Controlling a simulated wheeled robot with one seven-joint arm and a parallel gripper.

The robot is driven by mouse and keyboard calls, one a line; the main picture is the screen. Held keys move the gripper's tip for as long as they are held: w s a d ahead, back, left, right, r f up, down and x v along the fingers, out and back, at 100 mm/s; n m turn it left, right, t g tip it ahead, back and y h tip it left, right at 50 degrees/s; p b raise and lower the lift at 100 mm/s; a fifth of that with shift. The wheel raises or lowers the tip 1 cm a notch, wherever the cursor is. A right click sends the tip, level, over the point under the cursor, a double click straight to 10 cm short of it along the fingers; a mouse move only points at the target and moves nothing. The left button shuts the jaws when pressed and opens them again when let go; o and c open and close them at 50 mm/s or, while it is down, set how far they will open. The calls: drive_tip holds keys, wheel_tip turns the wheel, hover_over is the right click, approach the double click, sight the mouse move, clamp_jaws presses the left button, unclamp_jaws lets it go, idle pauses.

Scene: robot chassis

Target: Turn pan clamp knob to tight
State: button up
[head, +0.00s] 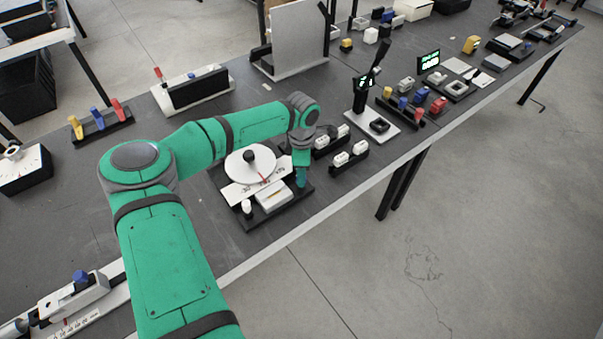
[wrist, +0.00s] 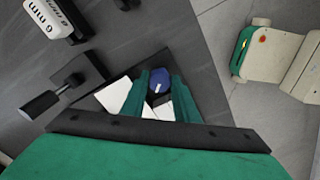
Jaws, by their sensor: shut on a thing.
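The balance-like device has a white round pan (head: 245,168), a dark base (head: 270,222) and a white block (head: 274,197) on it. A blue knob (wrist: 159,83) with a white line mark sits at the device's edge, between my fingers in the wrist view; it appears to be the pan clamp knob. My gripper (wrist: 158,76) is shut on this knob, one green finger on each side. In the head view my gripper (head: 301,178) points down at the device's right side, and the knob is hidden there. I cannot read the knob's tight or loose marking.
White blocks in dark holders (head: 348,158) stand just right of my gripper. A white block marked 6 mm (wrist: 50,18) and a black handle (wrist: 48,100) show in the wrist view. A black-handled lever stand (head: 362,95) is farther back. The bench's front edge is close.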

drive_tip(key=shift+m, duration=0.8)
drive_tip(key=o, duration=1.1)
drive_tip(key=shift+c, duration=0.2)
drive_tip(key=shift+r, duration=0.15)
wheel_tip(320, 180, up, 11)
drive_tip(key=shift+f, duration=0.2)
